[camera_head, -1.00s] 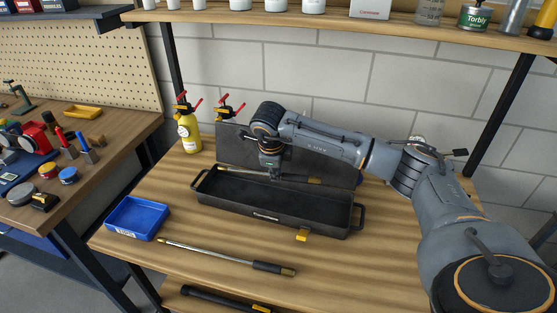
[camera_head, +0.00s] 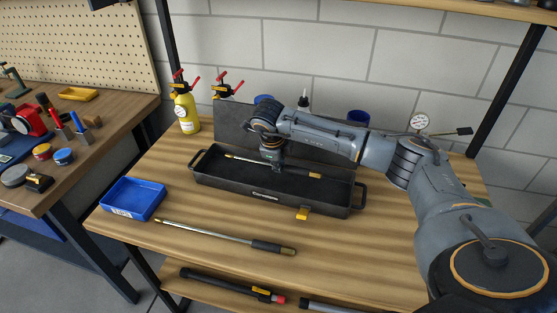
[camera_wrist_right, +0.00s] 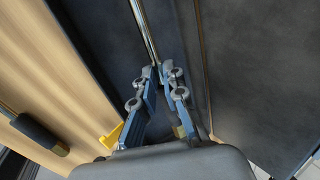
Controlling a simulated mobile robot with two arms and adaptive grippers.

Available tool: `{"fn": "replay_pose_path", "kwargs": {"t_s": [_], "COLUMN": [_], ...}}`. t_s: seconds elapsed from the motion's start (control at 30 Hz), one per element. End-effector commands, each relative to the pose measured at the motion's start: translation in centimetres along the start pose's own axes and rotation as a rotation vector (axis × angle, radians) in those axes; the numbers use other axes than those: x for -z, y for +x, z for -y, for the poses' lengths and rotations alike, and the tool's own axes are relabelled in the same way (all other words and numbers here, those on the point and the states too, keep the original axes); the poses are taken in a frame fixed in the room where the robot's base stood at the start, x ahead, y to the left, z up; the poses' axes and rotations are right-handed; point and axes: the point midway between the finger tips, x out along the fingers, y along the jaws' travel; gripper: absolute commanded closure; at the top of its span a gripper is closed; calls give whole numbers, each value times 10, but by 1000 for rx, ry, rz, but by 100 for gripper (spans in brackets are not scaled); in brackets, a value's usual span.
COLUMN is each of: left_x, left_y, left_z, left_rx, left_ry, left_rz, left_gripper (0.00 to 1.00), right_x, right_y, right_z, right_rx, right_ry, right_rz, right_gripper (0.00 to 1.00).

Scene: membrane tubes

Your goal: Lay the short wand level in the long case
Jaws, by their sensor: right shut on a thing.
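The long case (camera_head: 275,198) is a black open box on the wooden table, its lid (camera_head: 235,128) raised behind it. My right gripper (camera_head: 272,164) reaches into the case's opening from above and is shut on a thin metal wand (camera_head: 245,161) with a dark grip and brass-coloured ends. That wand lies roughly along the case's length, near level; whether it touches the floor is unclear. In the right wrist view the fingers (camera_wrist_right: 160,78) close on the metal shaft (camera_wrist_right: 145,32). A longer-looking wand (camera_head: 215,235) lies on the table in front. My left gripper is not in view.
A blue tray (camera_head: 132,198) sits left of the case, and a yellow bottle (camera_head: 185,112) stands behind it with red clamps nearby. A yellow latch (camera_head: 303,214) sticks out from the case's front. The table front right is clear. More tools lie on the lower shelf (camera_head: 225,284).

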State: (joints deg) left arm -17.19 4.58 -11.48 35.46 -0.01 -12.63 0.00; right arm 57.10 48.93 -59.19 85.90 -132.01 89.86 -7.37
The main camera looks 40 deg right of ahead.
Motion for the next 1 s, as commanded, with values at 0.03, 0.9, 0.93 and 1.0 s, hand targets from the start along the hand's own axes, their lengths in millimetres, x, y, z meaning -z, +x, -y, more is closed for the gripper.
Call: {"fn": "replay_pose_path", "kwargs": {"t_s": [0.03,0.9,0.93,1.0], "left_x": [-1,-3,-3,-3], "left_y": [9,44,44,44], "left_z": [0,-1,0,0], "left_rx": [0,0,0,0], "left_ry": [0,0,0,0], "left_rz": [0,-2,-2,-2], "left_gripper": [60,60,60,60], "right_x": [0,0,0,0], "right_y": [9,52,52,52], "right_z": [-3,-20,-20,-20], "right_rx": [0,0,0,0], "right_ry": [0,1,0,0], "right_rz": [0,0,0,0], "right_gripper": [100,100,84,69]}}
